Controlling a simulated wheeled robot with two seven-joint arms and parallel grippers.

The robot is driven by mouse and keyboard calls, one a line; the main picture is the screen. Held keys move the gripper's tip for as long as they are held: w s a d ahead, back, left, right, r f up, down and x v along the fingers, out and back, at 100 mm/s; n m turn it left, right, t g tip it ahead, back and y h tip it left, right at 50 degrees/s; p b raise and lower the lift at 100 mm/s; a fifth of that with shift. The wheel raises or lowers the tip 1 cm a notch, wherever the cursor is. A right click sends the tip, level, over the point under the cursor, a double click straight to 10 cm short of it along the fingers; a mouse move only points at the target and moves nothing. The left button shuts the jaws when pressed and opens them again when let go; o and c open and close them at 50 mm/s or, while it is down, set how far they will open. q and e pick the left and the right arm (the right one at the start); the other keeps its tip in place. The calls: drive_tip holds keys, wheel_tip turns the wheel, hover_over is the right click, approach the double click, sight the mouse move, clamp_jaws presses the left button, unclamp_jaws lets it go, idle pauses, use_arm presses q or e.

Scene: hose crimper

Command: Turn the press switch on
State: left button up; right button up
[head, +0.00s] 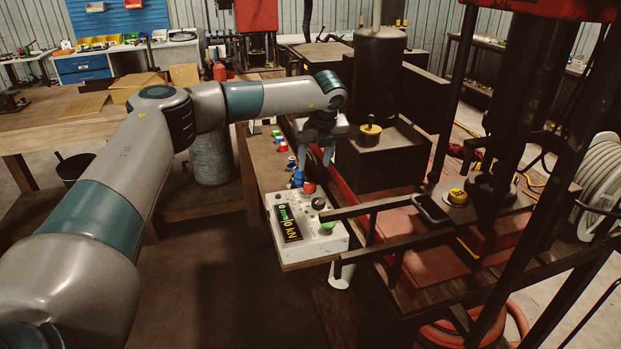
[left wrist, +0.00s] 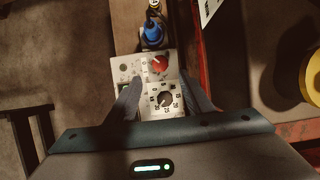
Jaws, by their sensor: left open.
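The white press control box (head: 283,247) stands on the bench edge in the head view, with a lit green-yellow display (head: 289,222), a red knob (head: 309,188), a black knob (head: 318,203) and a green button (head: 327,228). My left gripper (head: 315,162) is open and points down just behind the box. In the left wrist view, its spread fingers (left wrist: 165,84) frame a white panel with a red rotary switch (left wrist: 158,63) and a black numbered dial (left wrist: 165,99). I see no contact with either knob. Which control is the press switch cannot be told for certain.
Blue connectors (head: 297,178) sit right behind the box; one shows in the left wrist view (left wrist: 152,30). A dark press frame (head: 372,212) with bars stands to the right. A wooden workbench (head: 60,130) is at left. The floor before the box is clear.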

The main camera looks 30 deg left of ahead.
sight(310, 184)
use_arm(q)
drive_tip(key=p+x, duration=0.2)
drive_tip(key=x, duration=0.7)
drive_tip(key=shift+w+a+f+p, duration=0.15)
drive_tip(key=shift+f+p, duration=0.1)
drive_tip(key=shift+p, duration=0.15)
drive_tip(key=shift+w+a+f, duration=0.1)
drive_tip(key=shift+a+f, duration=0.05)
drive_tip(key=shift+f, duration=0.35)
drive_tip(key=shift+c, duration=0.6)
drive_tip(key=c, duration=0.9)
